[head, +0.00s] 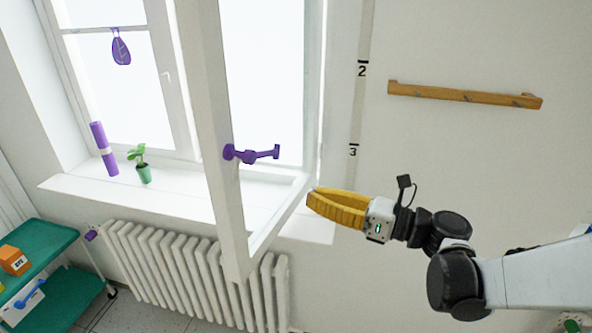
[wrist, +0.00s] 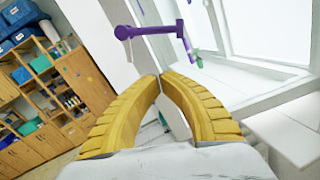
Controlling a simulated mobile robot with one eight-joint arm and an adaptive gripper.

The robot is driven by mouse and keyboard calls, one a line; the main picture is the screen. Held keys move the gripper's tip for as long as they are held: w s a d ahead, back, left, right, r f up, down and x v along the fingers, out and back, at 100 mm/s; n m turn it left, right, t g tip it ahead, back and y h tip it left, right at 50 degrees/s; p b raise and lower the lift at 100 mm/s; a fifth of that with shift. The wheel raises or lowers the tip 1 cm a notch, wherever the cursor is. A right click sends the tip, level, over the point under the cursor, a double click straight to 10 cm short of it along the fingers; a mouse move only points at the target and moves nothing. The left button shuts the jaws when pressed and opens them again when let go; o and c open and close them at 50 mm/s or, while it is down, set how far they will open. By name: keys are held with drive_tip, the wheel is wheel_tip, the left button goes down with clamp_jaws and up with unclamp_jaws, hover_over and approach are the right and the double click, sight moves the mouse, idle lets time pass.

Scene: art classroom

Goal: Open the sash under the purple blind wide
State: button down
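The white window sash (head: 214,130) stands swung into the room, its free edge towards me and its bottom rail (head: 277,222) running back to the frame at the right. A purple handle (head: 250,154) is on its free stile. The handle also shows above my fingertips in the wrist view (wrist: 150,30). My gripper (head: 312,197) has yellow ribbed fingers whose tips come together, with nothing visible between them. It is right of the sash, close to the bottom rail's far end; I cannot tell whether it touches. The purple blind is not visible.
A radiator (head: 190,272) stands below the sill (head: 185,203). On the sill are a potted plant (head: 143,172) and a purple roll (head: 104,148). A green cart (head: 40,240) is at lower left. A wooden rail (head: 465,95) is on the right wall. Shelves (wrist: 50,105) show in the wrist view.

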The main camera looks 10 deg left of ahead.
sight(272, 154)
drive_tip(key=w+a+r, duration=0.1)
drive_tip(key=w+a, duration=0.1)
drive_tip(key=a, duration=0.3)
drive_tip(key=w+a+r+m, duration=0.1)
drive_tip(key=w+a+r, duration=0.1)
drive_tip(key=a, duration=0.3)
drive_tip(key=shift+r, duration=0.25)
drive_tip(key=w+r+n, duration=0.1)
drive_tip(key=r+n, duration=0.1)
drive_tip(key=shift+w+d+r+n+p, duration=0.2)
drive_tip(key=shift+w+r+n+p, duration=0.1)
drive_tip(key=shift+w+n, duration=0.1)
idle(0.3)
